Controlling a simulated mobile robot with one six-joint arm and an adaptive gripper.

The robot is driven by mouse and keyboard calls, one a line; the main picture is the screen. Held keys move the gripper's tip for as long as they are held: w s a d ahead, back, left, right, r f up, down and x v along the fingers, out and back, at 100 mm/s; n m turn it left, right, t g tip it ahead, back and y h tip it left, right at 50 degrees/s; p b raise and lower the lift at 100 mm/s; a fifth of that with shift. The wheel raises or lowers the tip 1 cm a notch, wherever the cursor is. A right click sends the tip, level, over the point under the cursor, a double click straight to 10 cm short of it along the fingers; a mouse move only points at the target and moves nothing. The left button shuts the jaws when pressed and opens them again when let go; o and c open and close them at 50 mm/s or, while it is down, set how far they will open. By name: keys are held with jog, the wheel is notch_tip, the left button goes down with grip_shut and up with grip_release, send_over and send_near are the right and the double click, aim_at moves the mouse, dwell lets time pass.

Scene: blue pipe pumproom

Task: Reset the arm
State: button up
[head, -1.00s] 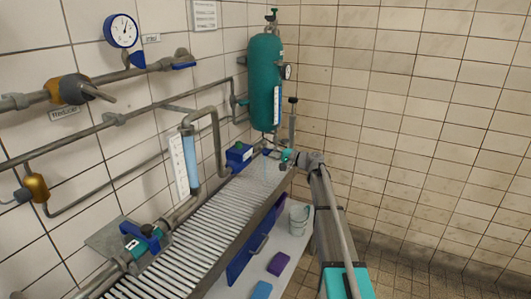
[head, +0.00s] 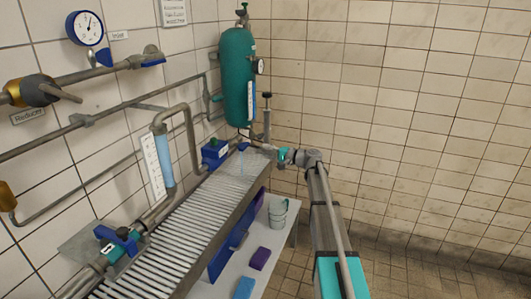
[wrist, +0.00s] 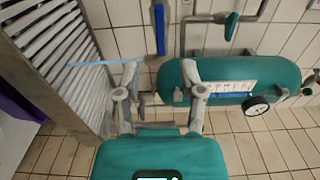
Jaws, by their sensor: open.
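My gripper (head: 275,153) is at the far end of the grated trough (head: 170,232), a little right of a blue-handled tap (head: 243,147) and below the teal tank (head: 238,80). My arm reaches forward along the trough's right side. In the wrist view my gripper (wrist: 160,68) has its two fingers apart with nothing held between them. The teal tank (wrist: 228,75) lies beyond the fingers there, and a blue lever (wrist: 160,28) shows above them. A thin light-blue stream (head: 241,164) falls from the tap; it also shows in the wrist view (wrist: 95,63).
Pipes, a pressure gauge (head: 85,28) and a reducer (head: 35,92) are on the left wall. A bucket (head: 278,213) and coloured blocks (head: 260,258) are on the shelf below the trough. The tiled floor (head: 420,270) to the right is clear.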

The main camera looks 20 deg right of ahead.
jog(key=s+a+f+n+g+h, duration=0.2)
jog(key=s+a+f+g+h, duration=0.15)
jog(key=s+a+f, duration=0.4)
jog(key=s+a+f+n+g+h, duration=0.25)
jog(key=s+a+f+g, duration=0.2)
jog(key=s, duration=0.65)
jog(key=s+d+f+n+g+h, duration=0.1)
jog(key=s+f+h, duration=0.25)
jog(key=s, duration=0.55)
jog(key=s+d+f+n+g+h, duration=0.1)
jog(key=s+f+n+h, duration=0.2)
jog(key=s, duration=0.6)
notch_tip(320, 180, up, 16)
jog(key=s+d+m+h+p, duration=0.1)
jog(key=s+h+p, duration=0.1)
jog(key=p, duration=1.4)
jog(key=shift+s+d+g, duration=0.15)
jog(key=shift+g, duration=0.15)
